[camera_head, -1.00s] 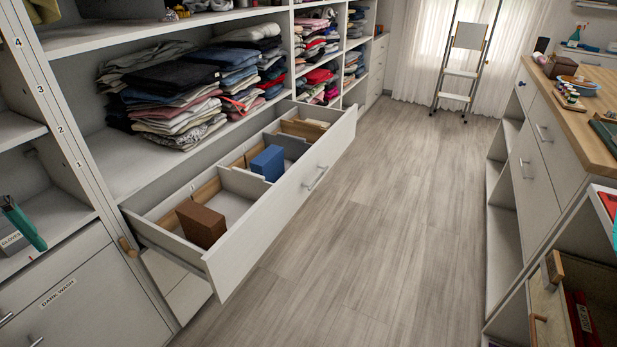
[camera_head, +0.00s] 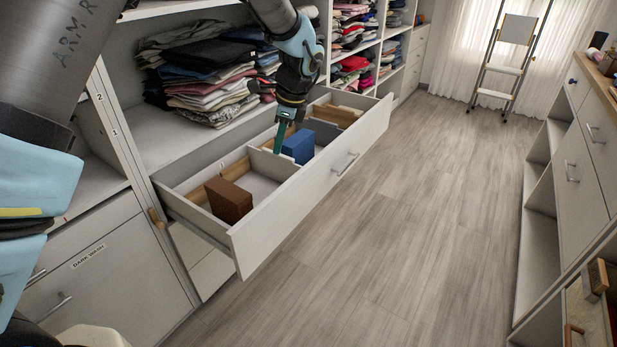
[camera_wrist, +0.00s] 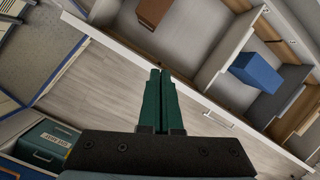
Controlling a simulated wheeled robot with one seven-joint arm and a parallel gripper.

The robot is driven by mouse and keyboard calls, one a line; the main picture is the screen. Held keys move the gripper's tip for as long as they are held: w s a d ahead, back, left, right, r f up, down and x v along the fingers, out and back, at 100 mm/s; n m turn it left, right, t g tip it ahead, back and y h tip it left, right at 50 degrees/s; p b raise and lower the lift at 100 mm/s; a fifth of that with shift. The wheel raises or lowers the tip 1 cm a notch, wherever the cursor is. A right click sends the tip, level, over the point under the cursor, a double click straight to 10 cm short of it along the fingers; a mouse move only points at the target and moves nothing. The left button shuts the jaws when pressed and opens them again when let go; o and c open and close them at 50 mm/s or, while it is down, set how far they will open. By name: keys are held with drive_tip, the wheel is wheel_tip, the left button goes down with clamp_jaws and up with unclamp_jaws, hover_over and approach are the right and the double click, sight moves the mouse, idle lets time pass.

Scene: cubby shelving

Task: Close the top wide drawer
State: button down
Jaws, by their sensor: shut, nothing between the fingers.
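The top wide drawer (camera_head: 262,219) is pulled far out of the shelving on the left in the head view. Its white front carries a bar handle (camera_head: 345,164). Inside are dividers, a brown box (camera_head: 229,200) and a blue box (camera_head: 299,146). My gripper (camera_head: 278,151) has dark green fingers, shut and empty, and appears over the drawer beside the blue box. In the wrist view my gripper (camera_wrist: 158,75) points toward the drawer's front edge, with the handle (camera_wrist: 218,121) to its right. I cannot tell whether the fingers touch the drawer.
Folded clothes (camera_head: 205,80) lie on the shelf above the drawer. A cabinet marked DARK WASH (camera_head: 110,275) stands at left. A counter with drawers (camera_head: 580,160) is at right, and a step ladder (camera_head: 505,60) is at the back. The wood floor (camera_head: 420,220) between is clear.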

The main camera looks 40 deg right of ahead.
drive_tip(key=s+d+f+m+t, duration=0.1)
drive_tip(key=s+d+f+m, duration=0.15)
drive_tip(key=s+d, duration=0.2)
drive_tip(key=s+d+f+m, duration=0.1)
drive_tip(key=s+d+m, duration=0.25)
drive_tip(key=d, duration=0.25)
drive_tip(key=p, duration=0.3)
hover_over(302, 186)
drive_tip(key=s, duration=0.2)
drive_tip(key=shift+s+d+f, duration=0.1)
drive_tip(key=shift+f, duration=2.2)
drive_tip(key=shift+s+d+f, duration=0.1)
drive_tip(key=shift+f, duration=2.15)
drive_tip(key=shift+w, duration=0.1)
